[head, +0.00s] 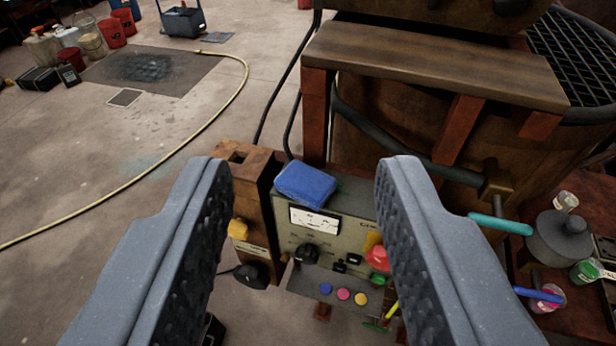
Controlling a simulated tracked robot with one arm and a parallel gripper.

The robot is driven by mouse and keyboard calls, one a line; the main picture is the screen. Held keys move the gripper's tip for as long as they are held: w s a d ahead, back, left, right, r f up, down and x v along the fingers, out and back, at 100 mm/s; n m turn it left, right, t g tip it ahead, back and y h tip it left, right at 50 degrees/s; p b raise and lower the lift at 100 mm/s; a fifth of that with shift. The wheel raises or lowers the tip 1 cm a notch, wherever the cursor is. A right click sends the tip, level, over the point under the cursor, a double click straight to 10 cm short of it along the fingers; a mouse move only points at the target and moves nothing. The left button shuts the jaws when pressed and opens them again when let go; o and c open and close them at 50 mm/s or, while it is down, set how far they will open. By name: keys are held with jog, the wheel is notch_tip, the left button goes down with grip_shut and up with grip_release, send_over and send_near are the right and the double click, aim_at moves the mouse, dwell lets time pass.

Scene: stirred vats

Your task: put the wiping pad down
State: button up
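The wiping pad (306,185) is a blue block with rounded edges. It lies on the top left of a grey-green control box with a dial, in the middle of the head view. My gripper (300,185) is open, with one dark grey finger on each side of the picture. The pad shows in the gap between the fingers. Clear space separates it from both fingers in the picture, and I see no contact. How far the fingertips are above or in front of the pad I cannot tell.
The control box (345,228) has knobs and a red button. A wooden post (247,190) stands left of it. A large vat with a wooden shelf (430,65) rises behind. A pot (560,238) and jars stand at right. A yellow hose (190,140) crosses the open floor.

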jog(key=o, duration=0.5)
jog(key=shift+w+a, duration=0.15)
jog(key=shift+a, duration=0.05)
jog(key=o, duration=0.4)
jog(key=w+a+y+p, duration=0.1)
jog(key=w+a, duration=0.2)
jog(key=w+a+r+t+y+p, duration=0.1)
jog(key=w+a+p, duration=0.1)
jog(key=a, duration=0.1)
jog(key=w+a+r+y+p, duration=0.1)
jog(key=w+a+y, duration=0.1)
jog(key=w+a, duration=0.1)
jog(key=shift+w+a+r+n+p, duration=0.2)
jog(key=shift+w+n+p, duration=0.1)
jog(key=shift+w+p, duration=0.1)
jog(key=shift+o, duration=0.2)
jog(key=w+a+f+m+t+p, duration=0.2)
jog(key=w+p, duration=0.1)
jog(key=w, duration=0.2)
jog(key=m+g+h+p, duration=0.5)
jog(key=g+h+p, duration=0.2)
jog(key=h, duration=0.4)
send_near(298, 188)
jog(key=shift+h, duration=0.3)
jog(key=x, duration=0.4)
jog(key=shift+w+a+f+p, duration=0.1)
jog(key=shift+w+f+p, duration=0.1)
jog(key=shift+w+p, duration=0.1)
jog(key=shift+p+x, duration=0.4)
jog(key=shift+x, duration=2.65)
